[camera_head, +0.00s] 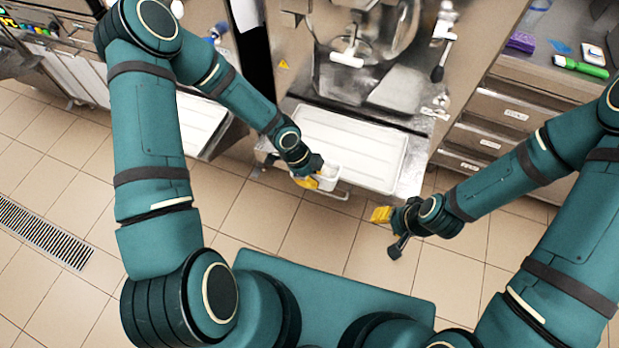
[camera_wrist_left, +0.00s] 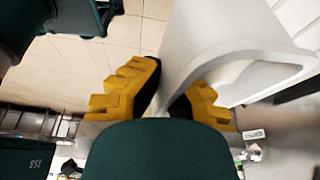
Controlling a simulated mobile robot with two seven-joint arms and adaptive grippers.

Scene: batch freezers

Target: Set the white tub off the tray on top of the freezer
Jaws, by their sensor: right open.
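The white tub (camera_head: 327,181) is at the front left corner of the white tray (camera_head: 385,150) in front of the freezer machine. Whether its base touches the tray is hidden. My left gripper (camera_head: 310,182) is at the tub's left side. In the left wrist view the tub's wall (camera_wrist_left: 190,45) runs between the yellow fingers of my left gripper (camera_wrist_left: 170,100), which look closed on it. One finger is outside the wall and the other is on the far side. My right gripper (camera_head: 388,229) is open and empty, in front of the tray to the right of the tub.
The freezer machine (camera_head: 365,65) rises behind the tray. A drawer counter (camera_head: 510,115) with a green-handled item (camera_head: 582,67) and a purple box (camera_head: 521,42) stands on the right. Another machine stands at the left. Tiled floor (camera_head: 260,215) is clear in front.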

